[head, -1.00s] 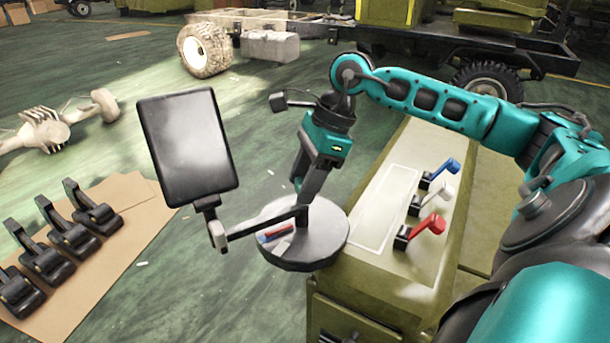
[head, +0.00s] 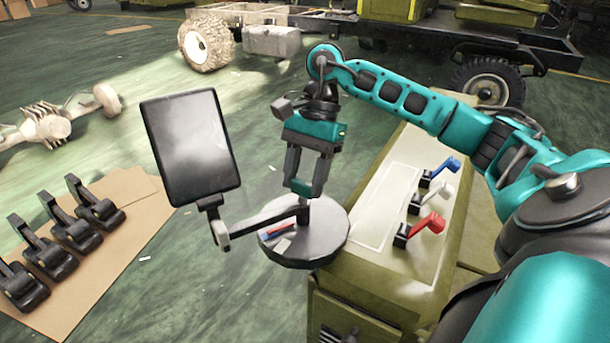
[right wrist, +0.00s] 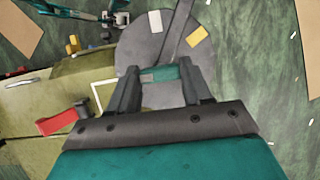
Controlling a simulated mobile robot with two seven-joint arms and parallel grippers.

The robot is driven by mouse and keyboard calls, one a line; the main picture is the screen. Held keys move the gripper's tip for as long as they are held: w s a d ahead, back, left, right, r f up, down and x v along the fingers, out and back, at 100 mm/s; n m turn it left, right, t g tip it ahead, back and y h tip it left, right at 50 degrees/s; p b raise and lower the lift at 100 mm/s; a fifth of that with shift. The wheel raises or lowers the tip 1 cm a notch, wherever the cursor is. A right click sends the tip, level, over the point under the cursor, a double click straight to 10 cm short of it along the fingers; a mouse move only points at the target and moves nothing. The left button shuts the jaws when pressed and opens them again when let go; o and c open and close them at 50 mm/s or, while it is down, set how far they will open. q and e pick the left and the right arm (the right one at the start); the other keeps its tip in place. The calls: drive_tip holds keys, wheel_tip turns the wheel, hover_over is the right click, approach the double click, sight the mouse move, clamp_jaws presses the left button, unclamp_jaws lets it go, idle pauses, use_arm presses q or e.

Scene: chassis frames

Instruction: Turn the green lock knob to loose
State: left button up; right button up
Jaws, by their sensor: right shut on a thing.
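My right gripper (head: 303,190) points down over the round grey tray (head: 320,248) at the foot of the screen's arm. It is shut on the green lock knob. In the right wrist view the green knob (right wrist: 180,73), with a grey patch at its left end, lies between the fingertips of this gripper (right wrist: 162,78). A dark arm (head: 262,219) runs from the tray's middle to the black screen (head: 191,147), which stands tilted at the left.
A olive cabinet (head: 345,285) beside the tray carries blue (head: 445,167), white (head: 434,191) and red (head: 425,224) levers. Several black pedals (head: 75,230) lie on cardboard at left. Open floor surrounds the screen.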

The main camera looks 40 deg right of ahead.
use_arm(q)
drive_tip(key=shift+r, duration=0.25)
idle(0.3)
use_arm(e)
drive_tip(key=o, duration=1.1)
drive_tip(key=shift+c, duration=0.2)
use_arm(q)
drive_tip(key=shift+f, duration=0.1)
drive_tip(key=shift+d, duration=0.1)
use_arm(e)
drive_tip(key=shift+r, duration=0.2)
use_arm(q)
drive_tip(key=p, duration=0.1)
drive_tip(key=a+r+p, duration=0.1)
drive_tip(key=p, duration=0.1)
drive_tip(key=shift+s+a, duration=0.3)
drive_tip(key=shift+s, duration=0.05)
use_arm(e)
drive_tip(key=v, duration=1.2)
drive_tip(key=shift+r, duration=0.25)
